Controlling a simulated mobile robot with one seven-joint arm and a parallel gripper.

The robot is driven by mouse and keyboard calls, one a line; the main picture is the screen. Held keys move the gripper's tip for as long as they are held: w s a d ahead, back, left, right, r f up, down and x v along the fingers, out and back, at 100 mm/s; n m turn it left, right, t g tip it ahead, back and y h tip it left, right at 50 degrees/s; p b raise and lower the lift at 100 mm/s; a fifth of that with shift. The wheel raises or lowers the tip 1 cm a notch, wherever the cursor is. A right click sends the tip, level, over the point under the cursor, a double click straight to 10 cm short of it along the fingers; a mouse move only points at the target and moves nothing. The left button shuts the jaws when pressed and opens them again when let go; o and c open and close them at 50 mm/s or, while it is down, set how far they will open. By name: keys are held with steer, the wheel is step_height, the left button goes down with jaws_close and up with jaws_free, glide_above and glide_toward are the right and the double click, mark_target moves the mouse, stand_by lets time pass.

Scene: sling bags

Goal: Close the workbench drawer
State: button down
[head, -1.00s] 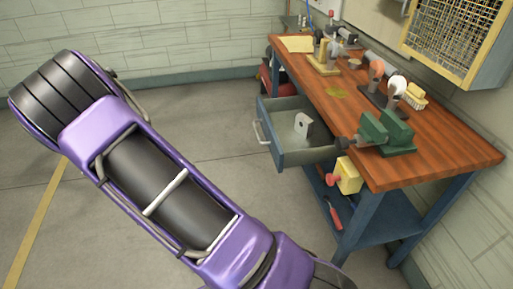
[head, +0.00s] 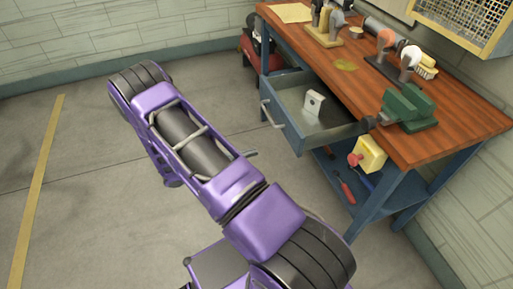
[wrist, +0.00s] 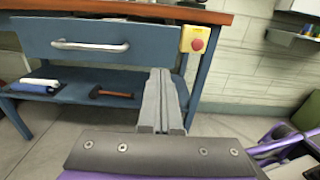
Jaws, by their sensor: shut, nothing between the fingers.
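The workbench drawer (head: 320,132) is pulled out from the left side of the workbench (head: 464,112) in the head view, with a metal bracket (head: 314,103) inside. Its bar handle (head: 270,114) is on the blue-grey front. In the wrist view, the drawer front (wrist: 150,50) and handle (wrist: 90,45) face me at the upper left. My gripper (wrist: 164,76) is shut and empty, pointing toward the bench at the right part of the drawer front. It appears apart from it, though the exact gap is unclear.
A yellow box with a red button (head: 368,155) is on the bench beside the drawer; it also shows in the wrist view (wrist: 194,39). A green vise (head: 408,107) stands on top. A hammer (wrist: 110,92) lies on the lower shelf.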

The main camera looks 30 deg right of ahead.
mark_target(294, 141)
steer(key=x, duration=1.2)
steer(key=shift+d, duration=0.1)
steer(key=shift+s, duration=0.1)
steer(key=b+x, duration=0.2)
steer(key=x, duration=2)
steer(key=shift+s+f+b, duration=0.1)
steer(key=shift+s+b, duration=0.1)
steer(key=shift+b, duration=0.1)
steer(key=shift+d, duration=0.45)
steer(key=shift+s, duration=0.1)
steer(key=shift+d+r, duration=0.15)
steer(key=shift+r, duration=0.15)
